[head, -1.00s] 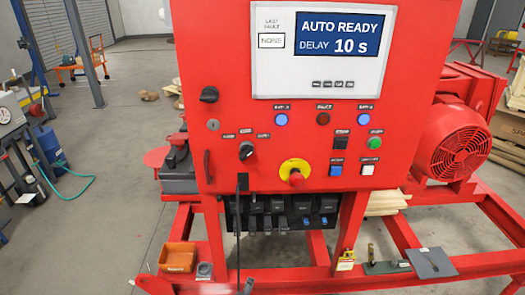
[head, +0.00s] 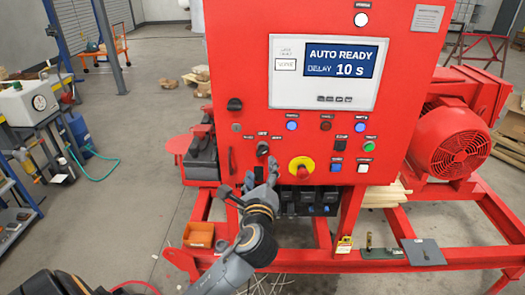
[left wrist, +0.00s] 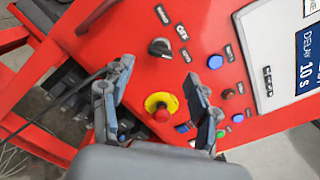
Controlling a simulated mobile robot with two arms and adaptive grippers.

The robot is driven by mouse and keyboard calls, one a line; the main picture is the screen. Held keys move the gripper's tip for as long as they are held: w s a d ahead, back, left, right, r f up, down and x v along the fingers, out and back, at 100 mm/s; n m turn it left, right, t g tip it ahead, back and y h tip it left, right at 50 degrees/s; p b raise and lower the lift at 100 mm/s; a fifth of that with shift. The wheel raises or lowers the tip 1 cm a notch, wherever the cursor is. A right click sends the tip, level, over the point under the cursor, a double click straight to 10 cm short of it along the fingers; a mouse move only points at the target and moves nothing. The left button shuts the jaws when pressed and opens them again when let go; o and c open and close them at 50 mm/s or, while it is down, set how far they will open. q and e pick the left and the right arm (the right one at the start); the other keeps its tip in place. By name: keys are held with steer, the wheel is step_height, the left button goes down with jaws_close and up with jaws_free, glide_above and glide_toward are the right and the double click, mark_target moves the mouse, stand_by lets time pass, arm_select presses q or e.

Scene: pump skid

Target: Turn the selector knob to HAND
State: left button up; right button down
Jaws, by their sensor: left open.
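The selector knob (head: 262,148) is a black rotary knob on the red panel, with three small labels above it. It also shows in the left wrist view (left wrist: 160,47), above the gripper, with a pale mark on it. The labels and the knob's exact pointing are too small to read surely. The display (head: 328,72) reads AUTO READY, DELAY 10 s. My left gripper (head: 248,180) is open and empty, just below the knob in the head view and apart from it. In the left wrist view its fingers (left wrist: 158,75) are spread wide. My right gripper is not in view.
A red emergency stop on a yellow ring (head: 301,169) sits right of and below the knob, between the fingers in the wrist view. Lamps and buttons (head: 337,164) lie further right. Another black knob (head: 235,104) is up left. An orange bin (head: 199,234) rests on the frame.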

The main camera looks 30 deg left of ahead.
mark_target(262, 154)
arm_select(q)
steer(key=p+x, duration=0.1)
steer(key=x, duration=0.5)
steer(key=shift+r+p, duration=0.15)
steer(key=shift+p, duration=0.15)
steer(key=shift+w+a, duration=0.3)
steer(key=shift+w, duration=0.3)
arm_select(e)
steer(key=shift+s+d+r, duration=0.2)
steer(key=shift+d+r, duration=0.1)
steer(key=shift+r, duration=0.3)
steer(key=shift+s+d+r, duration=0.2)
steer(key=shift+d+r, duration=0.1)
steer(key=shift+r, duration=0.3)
arm_select(q)
steer(key=c, duration=1.2)
